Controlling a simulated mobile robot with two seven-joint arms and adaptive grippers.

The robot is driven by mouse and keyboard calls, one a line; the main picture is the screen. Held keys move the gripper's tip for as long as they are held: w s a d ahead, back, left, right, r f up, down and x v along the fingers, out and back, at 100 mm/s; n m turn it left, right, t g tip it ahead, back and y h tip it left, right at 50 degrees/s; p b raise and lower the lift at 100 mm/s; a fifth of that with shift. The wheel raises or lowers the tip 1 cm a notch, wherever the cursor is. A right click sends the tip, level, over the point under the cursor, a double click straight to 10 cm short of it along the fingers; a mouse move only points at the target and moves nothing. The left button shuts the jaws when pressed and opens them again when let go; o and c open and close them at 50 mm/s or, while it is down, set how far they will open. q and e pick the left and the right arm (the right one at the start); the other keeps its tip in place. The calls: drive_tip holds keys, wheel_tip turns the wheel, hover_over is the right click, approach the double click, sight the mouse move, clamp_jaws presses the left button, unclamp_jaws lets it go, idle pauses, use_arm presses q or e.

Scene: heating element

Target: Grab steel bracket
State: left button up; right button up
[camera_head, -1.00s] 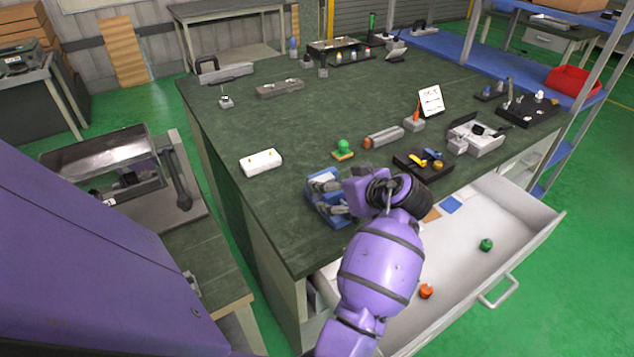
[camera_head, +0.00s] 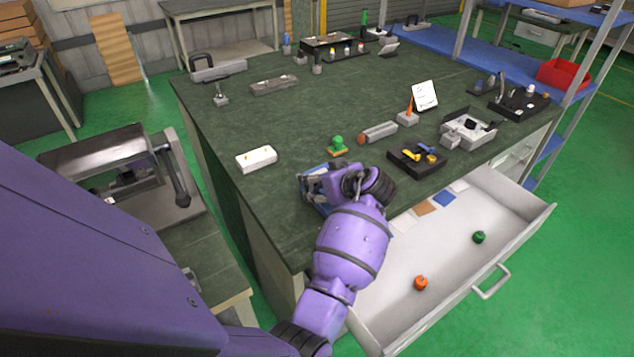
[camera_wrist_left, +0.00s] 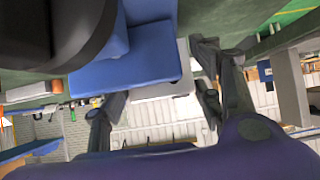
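My left gripper (camera_wrist_left: 158,105) shows in the left wrist view with its two dark fingers apart. A blue block (camera_wrist_left: 135,50) and a light grey plate-like piece (camera_wrist_left: 165,87) beside it lie near the space between the fingers. I cannot tell whether the grey piece is the steel bracket or whether a finger touches it. In the head view the left gripper (camera_head: 318,184) is over the blue block (camera_head: 314,207) at the table's near edge, and the wrist hides much of both. My right gripper is not in view.
The green worktable (camera_head: 300,120) holds a white block (camera_head: 256,159), a green knob (camera_head: 337,143), a grey cylinder (camera_head: 378,132) and a black tray (camera_head: 417,161). The open drawer (camera_head: 440,265), with orange and green pieces inside, juts out right of my arm.

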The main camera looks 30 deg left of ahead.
use_arm(q)
drive_tip(key=c, duration=0.8)
drive_tip(key=shift+r, duration=0.1)
